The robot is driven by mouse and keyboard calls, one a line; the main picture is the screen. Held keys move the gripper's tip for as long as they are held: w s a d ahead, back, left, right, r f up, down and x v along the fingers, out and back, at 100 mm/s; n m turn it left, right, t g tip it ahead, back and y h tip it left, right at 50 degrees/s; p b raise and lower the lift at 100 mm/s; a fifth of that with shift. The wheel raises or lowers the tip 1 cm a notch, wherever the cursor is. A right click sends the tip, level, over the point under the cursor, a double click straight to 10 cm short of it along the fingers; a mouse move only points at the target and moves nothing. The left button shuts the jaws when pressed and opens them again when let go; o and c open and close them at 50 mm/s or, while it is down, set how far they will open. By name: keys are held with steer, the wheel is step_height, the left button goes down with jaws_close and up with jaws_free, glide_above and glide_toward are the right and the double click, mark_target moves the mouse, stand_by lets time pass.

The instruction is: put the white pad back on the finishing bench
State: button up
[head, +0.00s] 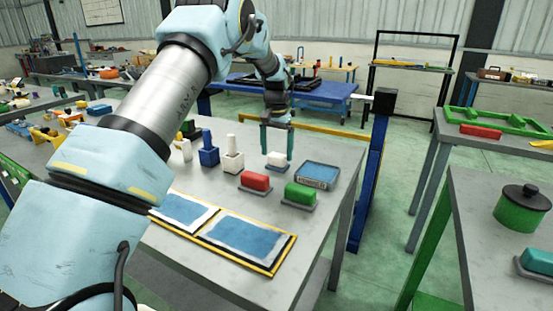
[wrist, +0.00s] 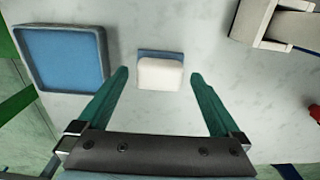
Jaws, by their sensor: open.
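The white pad (head: 278,158) rests on the grey bench top (head: 225,180), beyond the red and green pads. In the wrist view the white pad (wrist: 160,73) lies at upper centre, with a blue strip showing along its far edge. My gripper (head: 277,152) is open and points down at the white pad. In the wrist view its two teal fingers (wrist: 158,80) stand to the left and right of the pad, with a gap on each side. Nothing is held. I cannot tell whether the fingertips touch the bench.
Red (head: 255,182) and green (head: 300,195) pads stand nearer on the bench. A blue tray (head: 318,175) is right of the white pad, and a white upright block (head: 233,160) is left. Framed blue sheets (head: 240,238) lie in front. A blue post (head: 370,170) stands past the bench edge.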

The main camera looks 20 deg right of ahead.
mark_target(277, 156)
step_height(277, 156, up, 10)
steer(key=b, duration=0.1)
steer(key=shift+f, duration=0.25)
steer(key=shift+s, duration=0.1)
